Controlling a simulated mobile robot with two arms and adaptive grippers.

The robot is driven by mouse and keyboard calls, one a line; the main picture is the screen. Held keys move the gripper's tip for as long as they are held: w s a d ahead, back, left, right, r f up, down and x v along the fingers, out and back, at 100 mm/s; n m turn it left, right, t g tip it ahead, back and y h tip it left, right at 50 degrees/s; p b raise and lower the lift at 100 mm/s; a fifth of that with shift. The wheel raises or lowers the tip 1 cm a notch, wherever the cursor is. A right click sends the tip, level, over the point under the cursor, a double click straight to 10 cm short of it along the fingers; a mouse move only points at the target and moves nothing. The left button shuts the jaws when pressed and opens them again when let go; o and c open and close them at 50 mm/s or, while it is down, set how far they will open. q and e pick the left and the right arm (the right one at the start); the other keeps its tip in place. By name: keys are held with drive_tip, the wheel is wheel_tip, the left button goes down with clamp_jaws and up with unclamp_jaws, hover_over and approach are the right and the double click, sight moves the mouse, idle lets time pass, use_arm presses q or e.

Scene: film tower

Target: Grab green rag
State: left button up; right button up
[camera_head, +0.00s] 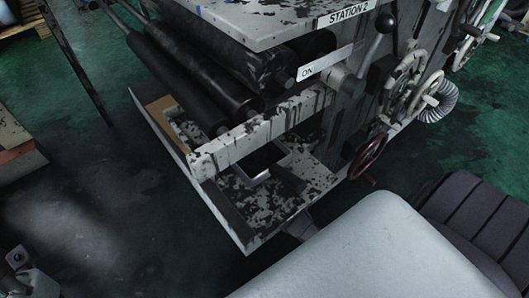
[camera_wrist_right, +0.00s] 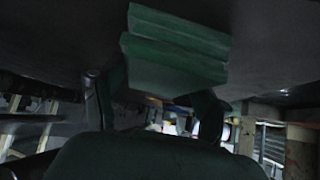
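A green folded block of cloth, which looks like the green rag (camera_wrist_right: 175,48), shows at the top middle of the right wrist view. I cannot pick it out in the head view. My right gripper (camera_wrist_right: 160,100) has its dark fingers spread apart just below the cloth in the picture. I cannot tell whether they touch it. In the head view my pale right arm fills the lower right, and the gripper end is mostly hidden near the machine's lower tray (camera_head: 262,215).
The Station 2 machine (camera_head: 340,15) has black rollers (camera_head: 190,75) above the tray and a light crossbar (camera_head: 245,142). A red handwheel (camera_head: 368,157) and pale wheels (camera_head: 405,82) stick out on its right side.

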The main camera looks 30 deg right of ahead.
drive_tip(key=c, duration=0.6)
drive_tip(key=shift+r, duration=0.15)
